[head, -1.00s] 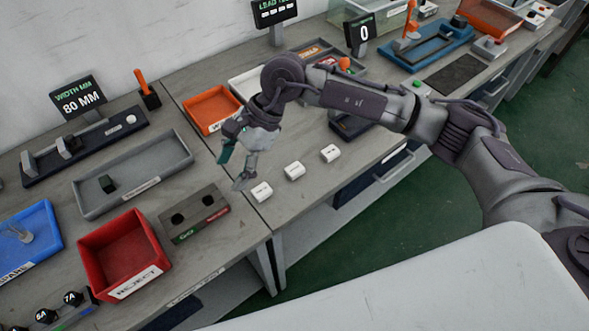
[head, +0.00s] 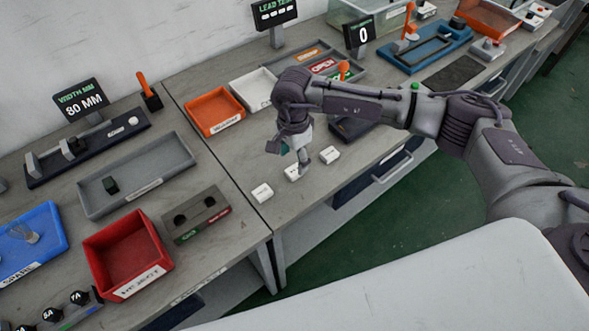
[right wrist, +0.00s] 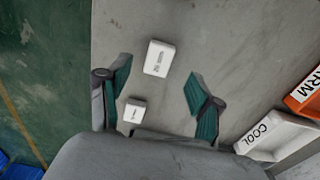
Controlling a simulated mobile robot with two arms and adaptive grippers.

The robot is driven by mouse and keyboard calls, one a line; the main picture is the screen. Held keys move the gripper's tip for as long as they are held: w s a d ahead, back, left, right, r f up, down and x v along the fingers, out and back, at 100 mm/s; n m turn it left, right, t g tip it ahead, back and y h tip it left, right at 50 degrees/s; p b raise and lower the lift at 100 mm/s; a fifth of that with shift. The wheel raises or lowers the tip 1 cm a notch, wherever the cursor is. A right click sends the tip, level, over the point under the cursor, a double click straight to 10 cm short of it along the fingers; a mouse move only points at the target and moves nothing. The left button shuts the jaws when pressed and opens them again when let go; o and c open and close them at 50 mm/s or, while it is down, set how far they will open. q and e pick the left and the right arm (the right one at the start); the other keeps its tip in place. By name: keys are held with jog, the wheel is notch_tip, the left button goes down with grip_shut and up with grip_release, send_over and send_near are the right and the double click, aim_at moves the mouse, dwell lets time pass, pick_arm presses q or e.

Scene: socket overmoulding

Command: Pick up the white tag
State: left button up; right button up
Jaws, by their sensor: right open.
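Three small white tags lie in a row on the grey bench in the head view: a left one (head: 262,193), a middle one (head: 292,174) partly covered by my gripper, and a right one (head: 330,155). My right gripper (head: 292,157) is over the middle tag, pointing down. In the right wrist view the gripper (right wrist: 158,78) is open and empty, its teal fingers wide apart. One tag (right wrist: 159,58) lies just ahead between the fingertips; a second, smaller-looking tag (right wrist: 134,111) is lower, near the left finger. The lettering is too small to read. My left gripper is out of view.
Orange (head: 213,127) and white (head: 236,100) trays stand behind the tags. A grey two-hole block (head: 197,228) and a red reject bin (head: 88,250) are to the left. The bench's front edge is close to the tags.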

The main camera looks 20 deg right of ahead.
aim_at(295, 170)
jog(key=shift+d+f+p, duration=0.15)
jog(key=shift+f+p, duration=0.5)
jog(key=shift+f, duration=1.65)
jog(key=c, duration=0.9)
